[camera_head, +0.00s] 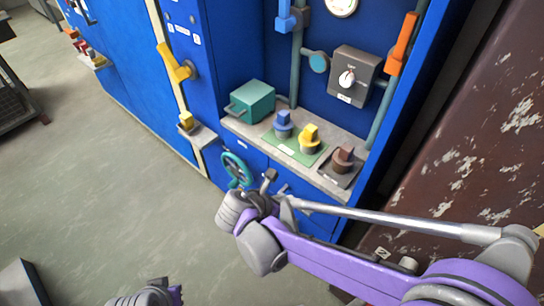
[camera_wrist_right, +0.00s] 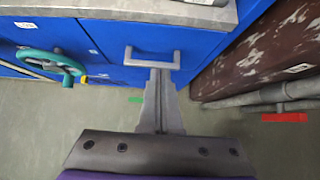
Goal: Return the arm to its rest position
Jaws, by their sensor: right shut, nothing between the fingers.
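My right arm reaches in from the lower right of the head view, with its purple and grey links in front of the blue cabinet (camera_head: 225,60). My right gripper (camera_head: 270,176) is low in front of the cabinet, below the grey shelf. In the right wrist view its two fingers (camera_wrist_right: 160,73) are shut together with nothing between them. They overlap a grey U-shaped handle (camera_wrist_right: 153,53) on the blue front; I cannot tell whether they touch it. A grey and purple part of my body shows at the bottom edge of the head view, but no left fingers show.
The grey shelf (camera_head: 243,128) carries a teal box (camera_head: 253,100) and blue, yellow and brown knobbed blocks. A teal handwheel (camera_head: 236,168) sits left of my right gripper. A rusty brown wall (camera_head: 480,130) stands close on the right. Open floor (camera_head: 120,200) lies to the left.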

